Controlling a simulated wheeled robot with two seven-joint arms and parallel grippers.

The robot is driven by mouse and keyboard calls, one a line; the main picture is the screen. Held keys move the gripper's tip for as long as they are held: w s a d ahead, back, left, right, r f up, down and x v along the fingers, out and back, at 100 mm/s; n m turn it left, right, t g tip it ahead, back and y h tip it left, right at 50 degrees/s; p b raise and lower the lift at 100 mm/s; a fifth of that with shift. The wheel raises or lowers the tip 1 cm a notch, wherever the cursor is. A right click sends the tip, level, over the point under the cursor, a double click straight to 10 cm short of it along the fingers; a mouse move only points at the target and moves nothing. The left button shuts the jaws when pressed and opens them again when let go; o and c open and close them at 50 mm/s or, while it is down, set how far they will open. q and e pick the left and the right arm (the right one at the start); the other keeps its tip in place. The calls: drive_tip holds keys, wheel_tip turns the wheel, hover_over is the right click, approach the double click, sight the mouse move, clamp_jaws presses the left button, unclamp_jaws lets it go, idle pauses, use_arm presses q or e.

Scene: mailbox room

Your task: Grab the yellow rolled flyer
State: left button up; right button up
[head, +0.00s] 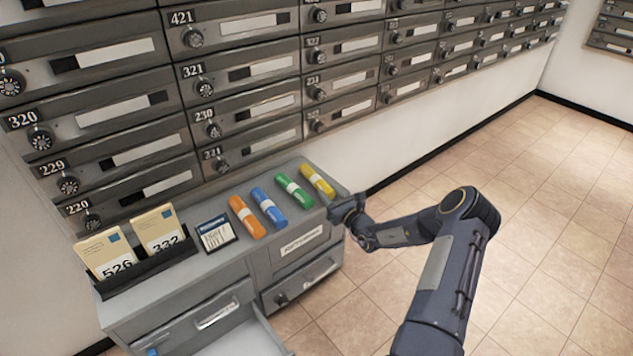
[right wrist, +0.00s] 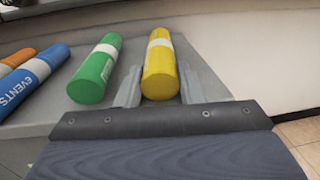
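The yellow rolled flyer (head: 317,181) with a white band lies on the grey cabinet top, rightmost in a row of rolls. In the right wrist view the yellow flyer (right wrist: 160,68) points away from me, its near end between the two finger tips. My right gripper (head: 345,208) is at the cabinet's right front edge, by the near end of this flyer. In the right wrist view the fingers of the right gripper (right wrist: 160,90) are apart, one on each side of the roll. Contact is hard to tell. My left gripper is not in view.
Green (head: 293,190), blue (head: 269,207) and orange (head: 246,217) rolls lie left of the yellow one; the green one is close to the left finger. A small framed card (head: 215,233) and an envelope holder (head: 150,265) stand further left. Mailboxes rise behind. A drawer (head: 250,335) is open below.

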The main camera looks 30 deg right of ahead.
drive_tip(key=shift+c, duration=1.3)
drive_tip(key=shift+r, duration=0.2)
drive_tip(key=shift+r+p, duration=1.85)
drive_tip(key=s+p, duration=0.3)
drive_tip(key=s, duration=0.5)
drive_tip(key=shift+p, duration=0.3)
drive_tip(key=shift+a, duration=0.1)
